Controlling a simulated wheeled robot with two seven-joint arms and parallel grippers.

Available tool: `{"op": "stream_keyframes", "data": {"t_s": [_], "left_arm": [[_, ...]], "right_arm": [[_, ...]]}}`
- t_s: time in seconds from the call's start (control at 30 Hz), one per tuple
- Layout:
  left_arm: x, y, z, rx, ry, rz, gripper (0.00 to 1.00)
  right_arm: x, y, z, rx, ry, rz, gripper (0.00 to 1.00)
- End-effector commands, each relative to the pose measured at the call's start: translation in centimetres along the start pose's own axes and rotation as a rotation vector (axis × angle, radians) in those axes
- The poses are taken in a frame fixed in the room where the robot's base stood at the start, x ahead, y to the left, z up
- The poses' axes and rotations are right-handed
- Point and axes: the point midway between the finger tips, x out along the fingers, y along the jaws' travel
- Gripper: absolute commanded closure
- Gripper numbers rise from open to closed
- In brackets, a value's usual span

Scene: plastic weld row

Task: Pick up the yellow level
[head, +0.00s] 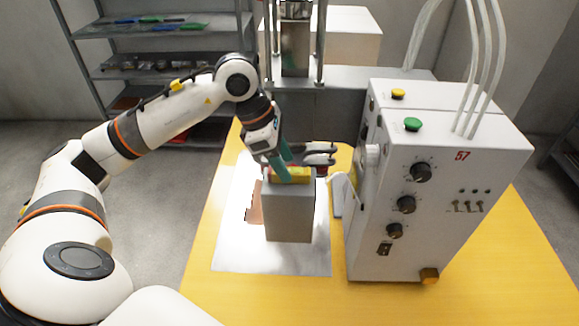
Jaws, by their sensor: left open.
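The yellow level (298,173) lies on top of a grey block (289,214) in the middle of the head view. Only part of it shows, because my gripper covers some of it. My left gripper (285,172) reaches down over the level from the upper left. Its teal fingers are open and spread at the level's near part. I cannot tell whether they touch it. My right gripper is not in view.
A grey control box (437,200) with knobs, buttons and hoses stands close on the right. Dark clamp-like parts (319,153) sit just behind the level. A press column rises behind. The yellow table (470,265) is clear at front right.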

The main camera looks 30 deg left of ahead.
Motion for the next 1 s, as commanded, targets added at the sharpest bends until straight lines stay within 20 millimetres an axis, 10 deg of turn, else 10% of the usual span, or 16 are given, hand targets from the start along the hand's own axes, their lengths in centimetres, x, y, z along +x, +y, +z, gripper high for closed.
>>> {"op": "stream_keyframes", "data": {"t_s": [0.37,0.7,1.0], "left_arm": [[1.8,-0.1,0.0,-0.001,0.002,-0.002,0.51],[1.7,-0.1,0.0,-0.001,0.001,-0.002,1.00],[1.5,-0.1,-0.1,-0.001,0.002,-0.003,1.00]], "right_arm": [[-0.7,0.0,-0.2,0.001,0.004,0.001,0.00],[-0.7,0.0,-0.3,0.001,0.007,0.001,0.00],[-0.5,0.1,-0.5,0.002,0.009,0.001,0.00]]}}
